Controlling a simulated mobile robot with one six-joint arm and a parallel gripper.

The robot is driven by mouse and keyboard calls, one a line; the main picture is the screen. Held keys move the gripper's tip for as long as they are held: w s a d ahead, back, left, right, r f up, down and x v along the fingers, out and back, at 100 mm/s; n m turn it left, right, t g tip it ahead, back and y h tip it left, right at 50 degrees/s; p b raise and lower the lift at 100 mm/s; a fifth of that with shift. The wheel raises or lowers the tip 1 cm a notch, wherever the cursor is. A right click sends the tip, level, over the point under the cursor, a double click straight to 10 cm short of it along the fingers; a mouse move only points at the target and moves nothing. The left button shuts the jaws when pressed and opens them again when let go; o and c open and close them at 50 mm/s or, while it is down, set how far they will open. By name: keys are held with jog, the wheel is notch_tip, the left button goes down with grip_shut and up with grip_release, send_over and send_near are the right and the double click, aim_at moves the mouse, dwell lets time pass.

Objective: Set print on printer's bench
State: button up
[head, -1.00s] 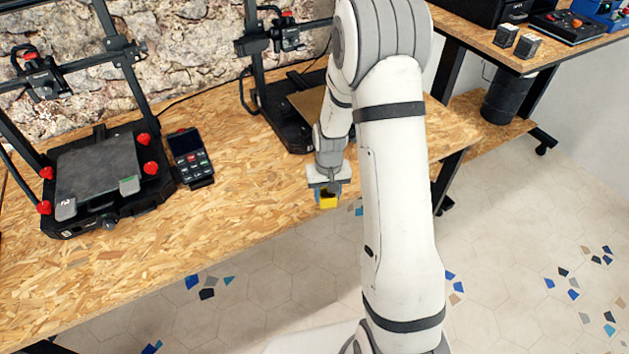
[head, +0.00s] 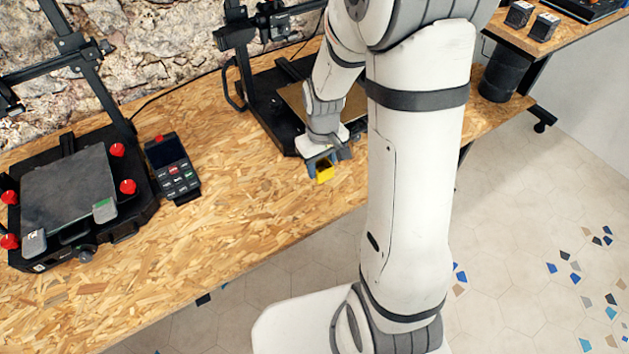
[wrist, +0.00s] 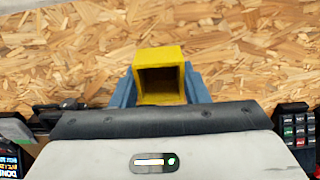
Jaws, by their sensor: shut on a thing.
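A yellow hollow, box-shaped print (wrist: 160,58) is held between the blue fingers of my gripper (wrist: 160,85) in the wrist view. In the head view the yellow print (head: 324,173) shows at the tip of my gripper (head: 321,165), in front of the right printer (head: 283,131). The wood-chip bench (head: 240,233) lies beneath and behind it. I cannot tell whether the print touches the bench or is held above it. My forearm hides part of the right printer and the bench to the right.
A left printer (head: 68,192) with red knobs stands on the bench, with a keypad box (head: 172,168) beside it. The bench front between the keypad and my gripper is clear. A second bench (head: 562,38) with small dark boxes stands at the back right.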

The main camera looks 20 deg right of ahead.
send_over(321, 195)
notch_tip(321, 195, down, 5)
jog(key=shift+f, duration=2.15)
jog(key=shift+f, duration=0.1)
jog(key=shift+f, duration=0.15)
jog(key=o, duration=0.9)
jog(key=shift+o, duration=0.2)
